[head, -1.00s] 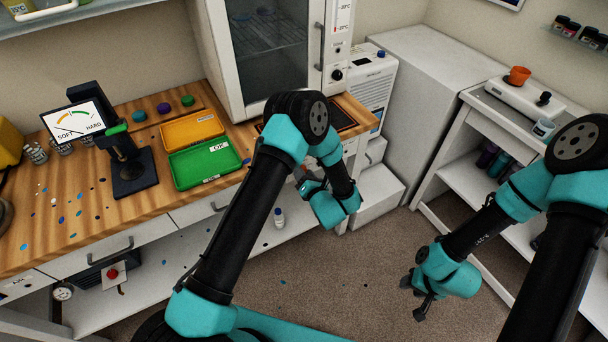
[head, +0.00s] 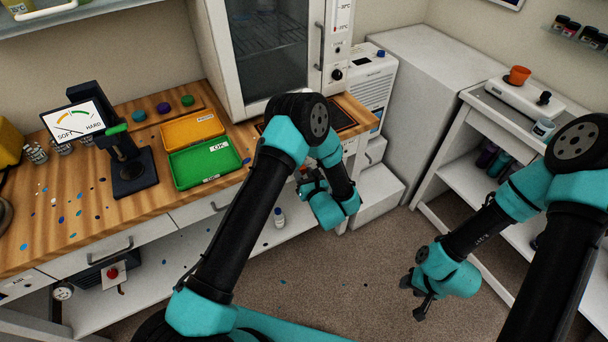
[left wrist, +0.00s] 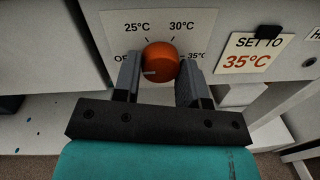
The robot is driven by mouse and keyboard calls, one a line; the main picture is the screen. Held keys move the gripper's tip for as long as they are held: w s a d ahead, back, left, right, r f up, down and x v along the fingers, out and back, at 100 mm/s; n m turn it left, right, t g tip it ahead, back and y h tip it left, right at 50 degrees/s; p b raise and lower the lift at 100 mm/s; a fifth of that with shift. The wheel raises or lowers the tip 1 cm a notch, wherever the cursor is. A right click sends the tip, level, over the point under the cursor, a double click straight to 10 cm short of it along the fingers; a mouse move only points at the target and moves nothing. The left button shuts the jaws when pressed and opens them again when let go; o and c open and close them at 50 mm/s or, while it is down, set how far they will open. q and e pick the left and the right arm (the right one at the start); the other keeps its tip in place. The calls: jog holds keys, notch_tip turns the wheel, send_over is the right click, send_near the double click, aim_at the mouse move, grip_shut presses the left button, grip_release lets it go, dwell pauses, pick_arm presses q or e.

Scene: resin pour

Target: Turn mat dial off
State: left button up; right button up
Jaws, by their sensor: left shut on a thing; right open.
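The orange mat dial (left wrist: 160,60) is in the left wrist view, on a pale panel marked OFF, 25°C, 30°C and 35°C. Its white mark points left and a little down, on the OFF side. My left gripper (left wrist: 158,78) has one finger on each side of the dial and is shut on it. In the head view my left gripper (head: 306,182) is at the cabinet front below the counter, and my arm hides most of the dial there. A dark mat (head: 343,115) lies on the counter above. My right gripper (head: 416,298) is open and empty over the floor.
A "SET TO 35°C" card (left wrist: 255,54) is right of the dial panel. A green OK tray (head: 204,162) and an orange tray (head: 192,129) lie on the counter. A small bottle (head: 279,217) stands on the low shelf. The floor around my right gripper is clear.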

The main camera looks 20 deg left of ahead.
pick_arm(q)
jog(key=o, duration=0.9)
jog(key=v, duration=1.7)
jog(key=shift+s+d, duration=0.15)
jog(key=shift+s, duration=0.05)
